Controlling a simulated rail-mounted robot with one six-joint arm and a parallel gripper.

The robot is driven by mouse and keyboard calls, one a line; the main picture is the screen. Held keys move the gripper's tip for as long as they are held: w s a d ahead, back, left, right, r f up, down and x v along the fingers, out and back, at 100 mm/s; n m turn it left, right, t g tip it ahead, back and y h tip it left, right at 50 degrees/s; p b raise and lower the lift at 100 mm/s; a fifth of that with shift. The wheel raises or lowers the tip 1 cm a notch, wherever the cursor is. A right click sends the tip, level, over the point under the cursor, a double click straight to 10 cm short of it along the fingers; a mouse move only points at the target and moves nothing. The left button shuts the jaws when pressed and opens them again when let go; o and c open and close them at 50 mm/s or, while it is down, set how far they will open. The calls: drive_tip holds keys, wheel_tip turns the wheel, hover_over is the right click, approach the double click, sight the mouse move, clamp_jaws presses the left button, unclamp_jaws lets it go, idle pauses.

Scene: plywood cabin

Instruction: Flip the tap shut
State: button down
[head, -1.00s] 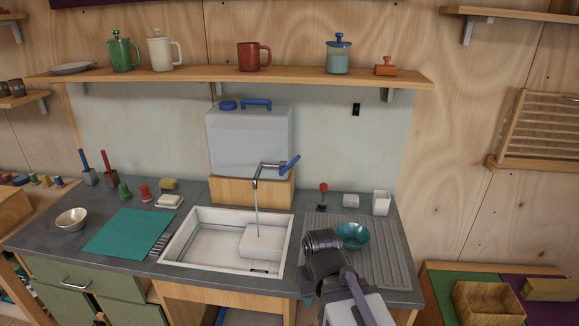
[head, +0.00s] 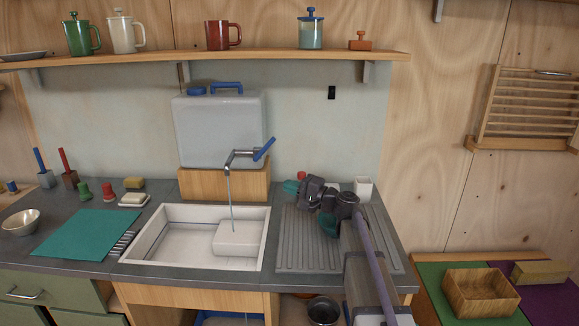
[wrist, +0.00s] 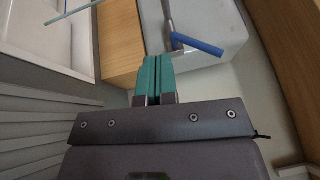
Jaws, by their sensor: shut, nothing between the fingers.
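A thin stream of water (head: 229,190) runs from the spout into the sink. In the wrist view the blue lever (wrist: 197,44) lies ahead and to the right of my fingertips, apart from them. My gripper (head: 291,187) is right of and below the lever, over the back of the drainboard, pointing left. Its teal fingers (wrist: 153,66) are pressed together with nothing between them.
The white sink (head: 155,237) holds a pale block (head: 236,237). A white cup (head: 363,188) stands behind my arm. The translucent container (head: 218,130) stands behind the tap.

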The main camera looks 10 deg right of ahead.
sight(265, 148)
drive_tip(key=w+d+r+m+t, duration=0.1)
drive_tip(key=w+d+m+t, duration=0.1)
drive_tip(key=d, duration=0.2)
drive_tip(key=w+d+r+m+t+b, duration=0.1)
drive_tip(key=w+d+m+t, duration=0.1)
drive_tip(key=d, duration=0.3)
drive_tip(key=shift+w+r+m+t+h, duration=0.25)
drive_tip(key=shift+m+t, duration=0.25)
drive_tip(key=shift+t, duration=0.3)
drive_tip(key=shift+w, duration=0.1)
drive_tip(key=s+a+p+x, duration=0.1)
drive_tip(key=p+x, duration=0.4)
drive_tip(key=x, duration=0.7)
drive_tip(key=shift+a+r+p, duration=0.3)
drive_tip(key=shift+a+r, duration=0.1)
drive_tip(key=shift+a, duration=0.35)
drive_tip(key=shift+s, duration=0.15)
